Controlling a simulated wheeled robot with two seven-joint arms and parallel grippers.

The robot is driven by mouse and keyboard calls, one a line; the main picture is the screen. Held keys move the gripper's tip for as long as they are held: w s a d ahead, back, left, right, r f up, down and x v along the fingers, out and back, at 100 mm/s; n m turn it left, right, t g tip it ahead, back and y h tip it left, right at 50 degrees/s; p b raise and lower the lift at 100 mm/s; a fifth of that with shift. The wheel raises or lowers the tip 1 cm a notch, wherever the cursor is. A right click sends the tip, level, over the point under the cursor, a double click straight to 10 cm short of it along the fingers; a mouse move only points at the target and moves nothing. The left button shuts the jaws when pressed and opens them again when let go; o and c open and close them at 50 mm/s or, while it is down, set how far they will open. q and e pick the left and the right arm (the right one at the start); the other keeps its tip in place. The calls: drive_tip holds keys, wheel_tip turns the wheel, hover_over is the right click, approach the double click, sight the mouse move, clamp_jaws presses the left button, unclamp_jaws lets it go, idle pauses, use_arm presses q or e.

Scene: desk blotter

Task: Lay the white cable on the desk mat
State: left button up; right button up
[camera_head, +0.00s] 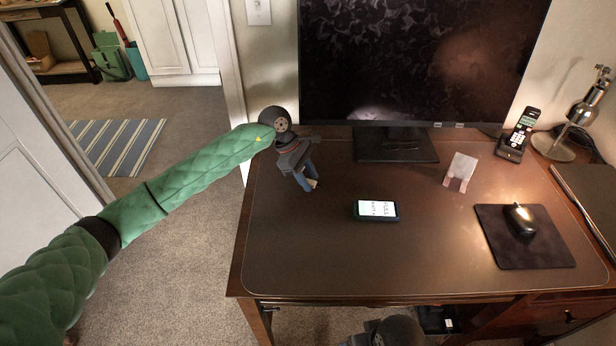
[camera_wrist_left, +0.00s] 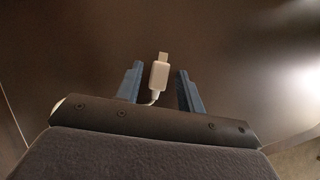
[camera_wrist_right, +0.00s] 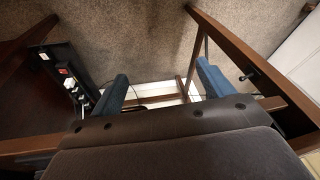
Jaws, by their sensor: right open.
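The white cable's plug (camera_wrist_left: 158,75) shows in the left wrist view between the two blue fingers of my left gripper (camera_wrist_left: 160,68), with a visible gap on each side. Its cord bends back under the gripper body, and the rest is hidden. In the head view my left gripper (camera_head: 309,183) points down at the left back part of the desk mat (camera_head: 310,250), a large dark sheet covering most of the desk top. I cannot tell whether the plug touches the mat. My right gripper (camera_wrist_right: 162,75) is open and empty, low by the desk's front edge.
A phone (camera_head: 376,210) lies mid-mat. A small card stand (camera_head: 461,170), a mouse (camera_head: 521,218) on a dark pad (camera_head: 500,250) and a cordless phone (camera_head: 518,135) are to the right. A monitor (camera_head: 420,60) stands behind. The mat's front left is clear.

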use_arm(q)
drive_tip(key=shift+r, duration=0.1)
use_arm(e)
drive_tip(key=shift+d+r, duration=0.1)
drive_tip(key=shift+r, duration=0.05)
use_arm(q)
drive_tip(key=shift+r, duration=0.1)
drive_tip(key=b+v, duration=0.3)
drive_tip(key=v, duration=0.9)
use_arm(e)
drive_tip(key=w+a+f+t+y, duration=0.1)
drive_tip(key=a+f, duration=0.3)
drive_tip(key=shift+w+a+f, duration=0.25)
drive_tip(key=shift+f, duration=0.15)
